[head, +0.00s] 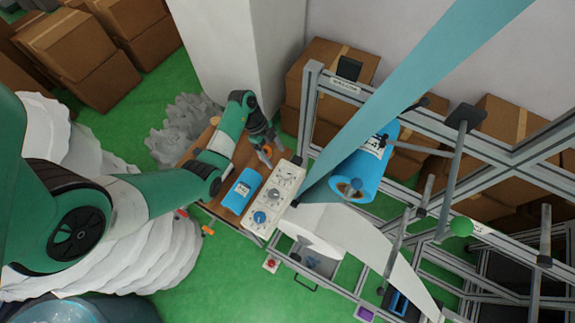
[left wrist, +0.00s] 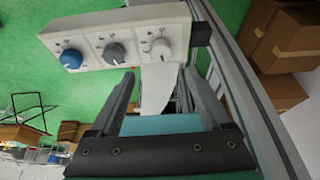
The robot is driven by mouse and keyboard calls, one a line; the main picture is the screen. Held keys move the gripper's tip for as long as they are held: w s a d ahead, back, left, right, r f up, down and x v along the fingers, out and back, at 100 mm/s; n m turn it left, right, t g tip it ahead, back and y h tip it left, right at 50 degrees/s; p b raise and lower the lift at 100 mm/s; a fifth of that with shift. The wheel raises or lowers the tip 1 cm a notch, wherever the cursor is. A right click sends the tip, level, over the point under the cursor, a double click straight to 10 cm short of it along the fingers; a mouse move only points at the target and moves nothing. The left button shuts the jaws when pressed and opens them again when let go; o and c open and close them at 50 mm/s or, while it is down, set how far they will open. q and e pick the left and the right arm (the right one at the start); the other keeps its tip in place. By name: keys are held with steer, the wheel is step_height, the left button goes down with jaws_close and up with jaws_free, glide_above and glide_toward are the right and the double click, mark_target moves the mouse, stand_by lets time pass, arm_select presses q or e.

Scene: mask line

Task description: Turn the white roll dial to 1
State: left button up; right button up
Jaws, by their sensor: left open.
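The control panel (head: 262,200) is a pale box with three dials in a row. In the left wrist view the panel (left wrist: 185,22) carries a blue dial (left wrist: 71,59), a grey dial (left wrist: 114,53) and a white dial (left wrist: 160,48). The white dial's marks are too small to read. My left gripper (head: 270,156) is at the panel's far end, beside the white dial. In the left wrist view its open fingers (left wrist: 158,84) are empty, with the white dial ahead between them and apart from them. My right gripper is not in view.
A blue roll (head: 365,172) hangs on the metal frame (head: 335,88) right of the panel. A teal strip (head: 410,80) crosses above it, and a white strip (head: 350,232) runs below. A blue box (head: 241,188) lies on the wooden surface left of the panel. Cardboard boxes (head: 325,62) stand behind.

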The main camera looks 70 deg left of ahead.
mark_target(286, 173)
arm_select(q)
steer(key=b+x, duration=0.2)
steer(key=x, duration=0.8)
steer(key=shift+w+d+f+b, duration=0.15)
steer(key=shift+b, duration=0.15)
jaws_close()
